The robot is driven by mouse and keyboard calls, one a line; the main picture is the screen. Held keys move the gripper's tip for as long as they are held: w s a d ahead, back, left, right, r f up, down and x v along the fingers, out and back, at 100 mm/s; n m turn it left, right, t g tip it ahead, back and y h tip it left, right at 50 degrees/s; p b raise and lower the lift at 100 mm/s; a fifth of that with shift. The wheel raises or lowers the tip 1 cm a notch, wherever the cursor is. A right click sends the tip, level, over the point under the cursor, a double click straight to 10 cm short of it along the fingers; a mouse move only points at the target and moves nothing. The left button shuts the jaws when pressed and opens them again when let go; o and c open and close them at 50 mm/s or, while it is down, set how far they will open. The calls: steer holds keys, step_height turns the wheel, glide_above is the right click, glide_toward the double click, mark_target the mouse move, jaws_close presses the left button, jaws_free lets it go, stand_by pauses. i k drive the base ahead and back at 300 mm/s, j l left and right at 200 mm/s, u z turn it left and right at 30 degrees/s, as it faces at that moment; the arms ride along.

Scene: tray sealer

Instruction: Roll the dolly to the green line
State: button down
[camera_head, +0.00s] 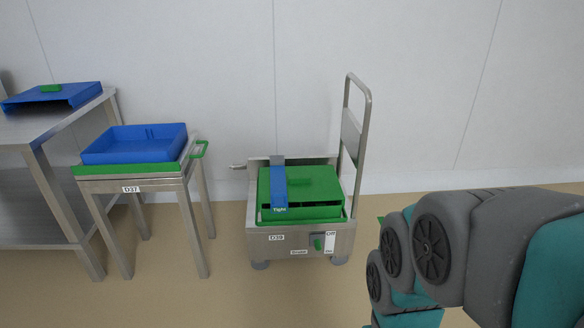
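The dolly (262,246) is a low metal cart on dark casters, standing on the floor against the wall in the middle. Its front carries a label that seems to read D39. A tall metal push handle (368,120) rises at its right side. A green crate (318,212) sits on it under a blue strap (278,185) marked "Tight". My gripper is out of view.
Left of the dolly stands a metal stand (160,184) labelled D37 with a blue tray (135,155). A metal table (30,128) with a blue cover (20,102) is at the far left. Open floor (225,300) lies in front. My arm fills the lower right.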

mark_target(266, 241)
steer(key=i+j+z, duration=0.1)
steer(key=i+j, duration=0.55)
